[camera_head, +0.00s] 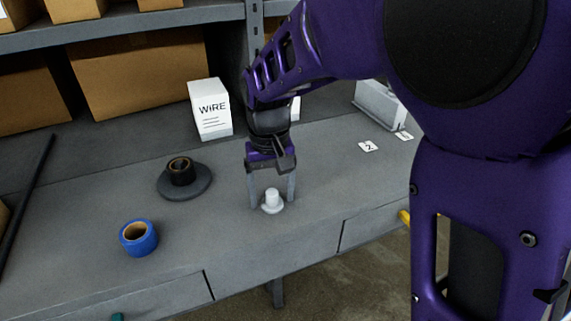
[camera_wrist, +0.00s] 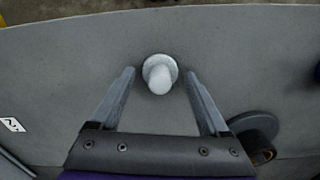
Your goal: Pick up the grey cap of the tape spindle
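The light grey cap (camera_head: 272,201) stands upright on the grey bench top, a round flange with a knob on top. It also shows in the wrist view (camera_wrist: 159,74), just beyond and between the fingertips. My gripper (camera_head: 272,204) is open above the bench, with one finger on each side of the cap and a gap to each. In the wrist view my gripper (camera_wrist: 162,72) holds nothing. The tape spindle (camera_head: 183,180), a dark round base with a black tape roll on it, stands to the left; part of it shows in the wrist view (camera_wrist: 254,130).
A blue tape roll (camera_head: 138,238) lies at the front left of the bench. A white WIRE box (camera_head: 210,109) stands behind. Number cards (camera_head: 369,146) lie at the right. A dark rod (camera_head: 28,201) lies at far left. Cardboard boxes (camera_head: 143,72) stand at the back.

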